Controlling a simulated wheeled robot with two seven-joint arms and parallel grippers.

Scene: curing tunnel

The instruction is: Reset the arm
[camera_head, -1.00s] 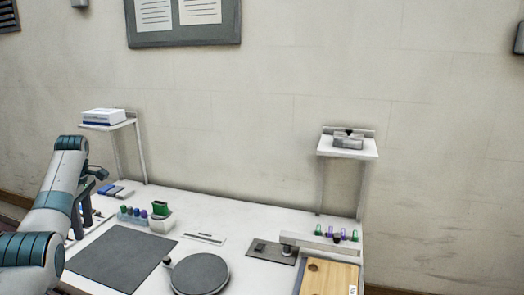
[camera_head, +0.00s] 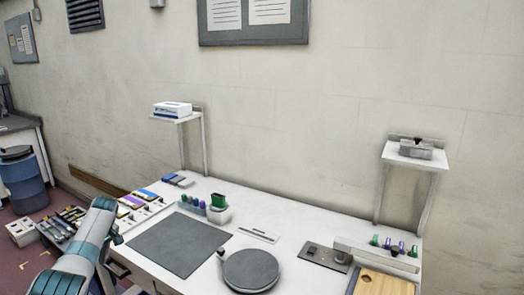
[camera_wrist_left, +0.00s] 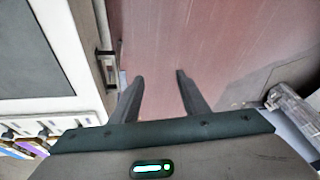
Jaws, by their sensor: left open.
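My left arm (camera_head: 82,255) comes in at the lower left of the head view, beside the left end of the white worktable (camera_head: 205,280). Its gripper is mostly hidden there behind the arm. In the left wrist view the left gripper (camera_wrist_left: 160,76) has its two dark fingers apart with nothing between them. They point over the reddish floor (camera_wrist_left: 185,40), just off the table's side, near a drawer handle (camera_wrist_left: 106,66). My right arm and gripper are not in view.
On the table are a dark mat (camera_head: 180,245), a round grey plate (camera_head: 251,271), a green-topped cup (camera_head: 218,212) and a wooden board (camera_head: 383,285). A low rack of parts (camera_head: 62,222) and a blue barrel (camera_head: 24,182) stand left. Two raised shelves stand behind.

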